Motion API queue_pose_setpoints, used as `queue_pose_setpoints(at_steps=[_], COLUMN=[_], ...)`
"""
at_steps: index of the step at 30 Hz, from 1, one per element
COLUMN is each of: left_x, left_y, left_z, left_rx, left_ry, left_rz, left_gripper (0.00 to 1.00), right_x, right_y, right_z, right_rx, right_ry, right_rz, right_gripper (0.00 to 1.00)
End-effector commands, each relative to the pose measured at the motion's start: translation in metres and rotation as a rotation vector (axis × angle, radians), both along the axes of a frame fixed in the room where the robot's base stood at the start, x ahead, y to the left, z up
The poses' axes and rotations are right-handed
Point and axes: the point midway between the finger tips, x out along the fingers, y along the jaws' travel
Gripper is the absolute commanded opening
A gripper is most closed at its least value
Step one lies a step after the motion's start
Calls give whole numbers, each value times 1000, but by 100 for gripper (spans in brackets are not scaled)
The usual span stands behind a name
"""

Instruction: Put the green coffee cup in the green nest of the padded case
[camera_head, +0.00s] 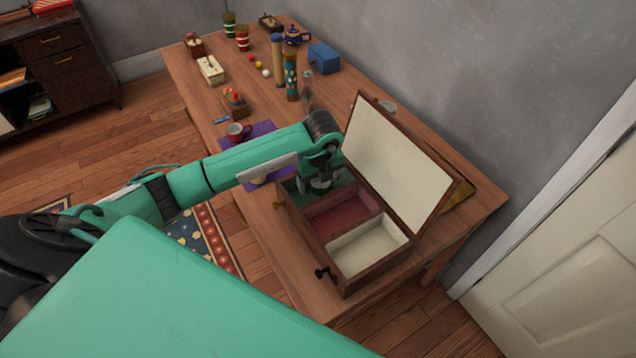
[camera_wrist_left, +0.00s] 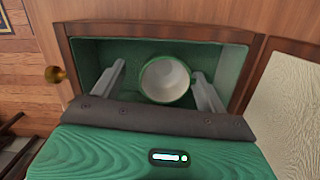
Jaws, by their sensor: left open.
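The padded case (camera_head: 341,285) stands open on the table, its lid (camera_head: 395,165) raised on the right. It has a green nest, a red nest (camera_head: 345,213) and a cream nest (camera_head: 367,247). In the left wrist view the green coffee cup (camera_wrist_left: 165,80), with a white inside, is in the green nest (camera_wrist_left: 215,54), its opening facing the camera. My left gripper (camera_wrist_left: 160,85) is open, with one finger on each side of the cup. In the head view my left gripper (camera_head: 320,185) reaches down into the green nest and hides part of it. My right gripper is not in view.
A red cup (camera_head: 238,132) stands on a purple mat (camera_head: 262,128) left of the case. Jars, a blue box (camera_head: 323,57), a dark blue teapot (camera_head: 293,35) and small balls stand farther back on the table (camera_head: 195,95). The raised lid borders the nests on the right.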

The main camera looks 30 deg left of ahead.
Motion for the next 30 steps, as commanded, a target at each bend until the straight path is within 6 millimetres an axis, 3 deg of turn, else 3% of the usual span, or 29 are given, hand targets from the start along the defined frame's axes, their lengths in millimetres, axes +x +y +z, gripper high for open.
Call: queue_pose_setpoints(at_steps=[4,9,15,30], left_x=[-1,-4,-7,-8], left_y=[-3,-7,-9,-10], left_z=[31,68,96,105], left_rx=[0,0,-1,1], left_ry=[-5,-5,-1,1], left_rz=[0,0,0,0], left_gripper=[75,75,75,75], right_x=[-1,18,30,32], right_y=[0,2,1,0], right_z=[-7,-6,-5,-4], right_rx=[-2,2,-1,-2], right_ry=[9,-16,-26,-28], right_rz=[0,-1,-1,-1], right_gripper=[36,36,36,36])
